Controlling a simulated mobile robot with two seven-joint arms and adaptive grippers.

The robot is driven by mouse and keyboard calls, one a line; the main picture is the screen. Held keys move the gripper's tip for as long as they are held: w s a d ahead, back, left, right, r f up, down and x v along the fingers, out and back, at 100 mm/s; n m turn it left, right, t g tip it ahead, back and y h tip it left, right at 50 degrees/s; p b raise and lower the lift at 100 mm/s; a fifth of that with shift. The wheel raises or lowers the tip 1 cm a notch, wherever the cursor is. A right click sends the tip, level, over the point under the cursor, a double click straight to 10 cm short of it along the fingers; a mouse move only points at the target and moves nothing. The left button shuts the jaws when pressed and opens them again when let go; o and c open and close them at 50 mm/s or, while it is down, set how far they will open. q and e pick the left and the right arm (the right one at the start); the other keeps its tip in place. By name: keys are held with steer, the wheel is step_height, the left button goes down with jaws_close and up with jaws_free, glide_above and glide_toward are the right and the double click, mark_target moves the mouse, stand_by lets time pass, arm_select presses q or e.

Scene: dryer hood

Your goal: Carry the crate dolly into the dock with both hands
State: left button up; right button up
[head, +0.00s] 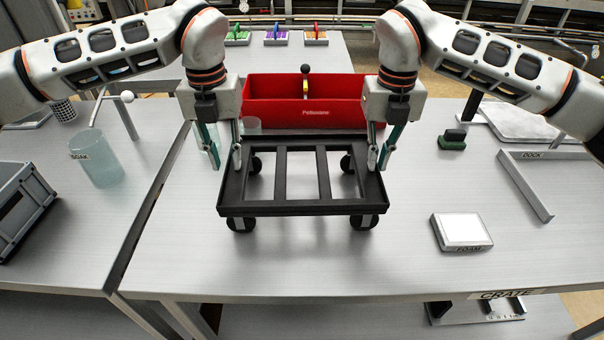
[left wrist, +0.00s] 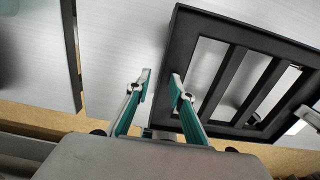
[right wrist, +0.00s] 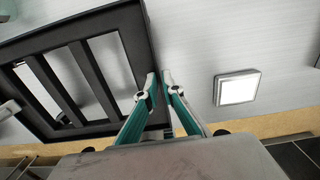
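The crate dolly (head: 300,209) is a black open frame with slats and black casters. It stands on the middle table, in front of the red bin. My left gripper (head: 225,162) is at its left rim with fingers clearly apart, one outside the rim and one over it; the left wrist view shows the gap (left wrist: 161,82). My right gripper (head: 379,164) is at the right rim, its fingers close together and seeming to pinch the rim; they also show in the right wrist view (right wrist: 159,80). The dock (head: 535,190) is a grey angled bracket labelled DOCK at the right.
A red bin (head: 300,103) stands behind the dolly. A white-topped foam block (head: 462,231) and a dark green block (head: 452,140) lie between dolly and dock. A soak beaker (head: 100,165) and grey crate (head: 22,205) are on the left table. The front middle table is clear.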

arm_select(q)
steer(key=shift+c, duration=1.2)
arm_select(e)
jaws_close()
arm_select(q)
jaws_close()
steer(key=shift+r, duration=0.15)
arm_select(e)
steer(key=shift+r, duration=0.15)
